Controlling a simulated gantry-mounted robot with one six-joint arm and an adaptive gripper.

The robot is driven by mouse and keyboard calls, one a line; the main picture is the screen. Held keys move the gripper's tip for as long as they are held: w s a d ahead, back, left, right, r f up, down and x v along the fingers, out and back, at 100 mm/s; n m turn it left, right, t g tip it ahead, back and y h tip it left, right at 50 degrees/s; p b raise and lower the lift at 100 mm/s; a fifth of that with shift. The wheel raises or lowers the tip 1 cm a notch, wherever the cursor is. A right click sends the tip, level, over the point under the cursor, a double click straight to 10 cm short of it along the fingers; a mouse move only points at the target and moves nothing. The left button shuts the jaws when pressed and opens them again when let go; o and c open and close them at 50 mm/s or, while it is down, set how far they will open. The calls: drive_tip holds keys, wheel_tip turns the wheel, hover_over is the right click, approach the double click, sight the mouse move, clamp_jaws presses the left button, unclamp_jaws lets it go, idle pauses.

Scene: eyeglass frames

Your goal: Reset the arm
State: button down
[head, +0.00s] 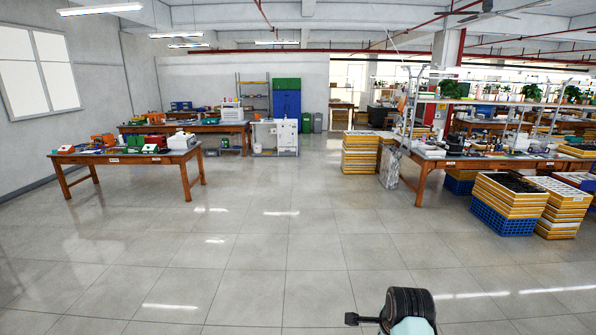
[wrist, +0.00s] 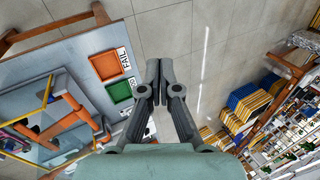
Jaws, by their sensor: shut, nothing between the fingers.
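My gripper (wrist: 160,74) is in the middle of the wrist view, its two grey fingers together at the tips. It is shut and empty. It appears above or beside a grey-blue worktable (wrist: 75,50), and bare tiled floor shows beyond the fingertips. On the table near the gripper are a red-orange tray (wrist: 106,65) beside a "FAIL" label and a green tray (wrist: 119,92). In the head view only a dark rounded part of my arm (head: 408,303) shows at the bottom right; the gripper is out of that picture.
An orange device (wrist: 58,128) stands on the table in the wrist view. In the head view, a wooden workbench (head: 128,158) is at the left. Yellow tray stacks (head: 362,152) and a shelved bench (head: 425,160) are at the right. The tiled floor (head: 250,245) between is clear.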

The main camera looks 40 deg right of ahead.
drive_tip(key=w+a+n+t, duration=0.1)
drive_tip(key=w+a+n, duration=0.25)
drive_tip(key=a, duration=0.45)
drive_tip(key=w+a+n+t, duration=0.25)
drive_tip(key=a+n, duration=0.25)
drive_tip(key=a, duration=0.3)
drive_tip(key=s+a+r+n+t+y, duration=0.15)
drive_tip(key=a+n, duration=0.35)
drive_tip(key=a, duration=0.5)
drive_tip(key=s+a+r+n+t, duration=0.1)
drive_tip(key=a+r+n+t, duration=0.15)
drive_tip(key=a+n, duration=0.45)
drive_tip(key=s+a+r+n+t+y, duration=0.1)
drive_tip(key=s+a+r+n, duration=0.25)
drive_tip(key=a, duration=0.35)
drive_tip(key=s+a+r+n+t+y, duration=0.1)
drive_tip(key=s+a+r+n, duration=0.2)
drive_tip(key=s+a, duration=0.3)
wheel_tip(320, 180, up, 14)
drive_tip(key=w+p, duration=0.2)
drive_tip(key=p, duration=1.2)
drive_tip(key=shift+w+d+f+m, duration=0.2)
drive_tip(key=shift+m, duration=0.2)
wheel_tip(320, 180, down, 47)
drive_tip(key=b, duration=4.6)
drive_tip(key=shift+b, duration=0.35)
